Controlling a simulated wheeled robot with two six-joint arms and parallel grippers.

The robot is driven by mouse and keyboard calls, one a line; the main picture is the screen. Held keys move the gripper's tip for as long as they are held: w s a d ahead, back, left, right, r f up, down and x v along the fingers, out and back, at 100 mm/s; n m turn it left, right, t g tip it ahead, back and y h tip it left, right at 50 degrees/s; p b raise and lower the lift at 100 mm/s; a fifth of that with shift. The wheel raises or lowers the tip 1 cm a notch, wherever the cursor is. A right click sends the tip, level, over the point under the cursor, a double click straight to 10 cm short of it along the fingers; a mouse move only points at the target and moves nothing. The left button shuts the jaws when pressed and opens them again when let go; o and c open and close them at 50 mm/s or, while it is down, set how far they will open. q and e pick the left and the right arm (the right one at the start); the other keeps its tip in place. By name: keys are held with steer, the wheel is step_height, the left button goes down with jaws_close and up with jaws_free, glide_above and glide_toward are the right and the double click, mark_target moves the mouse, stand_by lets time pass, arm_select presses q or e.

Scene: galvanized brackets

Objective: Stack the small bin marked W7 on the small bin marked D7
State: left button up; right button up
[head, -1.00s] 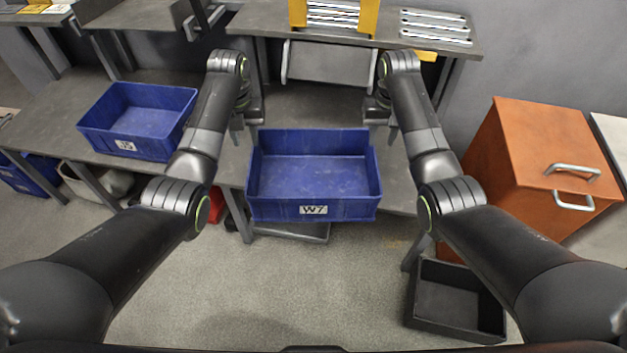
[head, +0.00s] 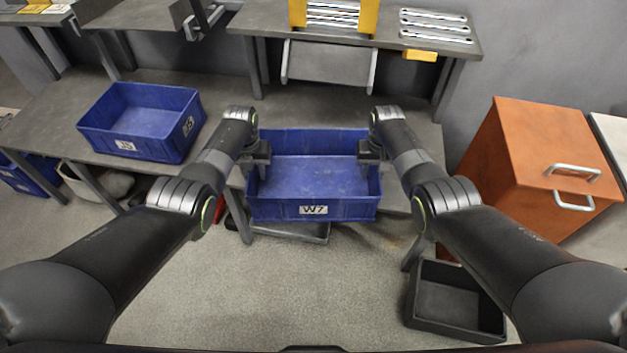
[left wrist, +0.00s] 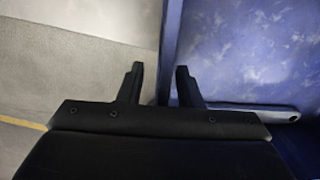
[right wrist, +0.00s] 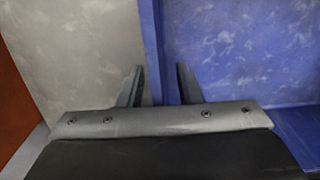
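The blue bin marked W7 (head: 313,210) sits upright and empty on the grey table at the centre. My left gripper (head: 262,158) is open at its left wall. In the left wrist view its fingers (left wrist: 160,82) stand apart on either side of the wall (left wrist: 170,45). My right gripper (head: 368,157) is open at the right wall. In the right wrist view its fingers (right wrist: 160,82) are apart, with the wall (right wrist: 152,40) between them. Another blue bin (head: 140,118) stands empty on the left table; its labels are too blurred to read surely. No D7 mark is legible.
An orange cabinet (head: 535,150) with metal handles stands at the right. A black open crate (head: 450,305) lies on the floor at lower right. A raised shelf (head: 270,25) at the back carries a yellow holder (head: 298,12) and metal strips (head: 435,25).

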arm_select(q)
steer(key=shift+f, duration=0.1)
arm_select(e)
steer(key=shift+f, duration=0.1)
arm_select(q)
jaws_close()
arm_select(e)
jaws_close()
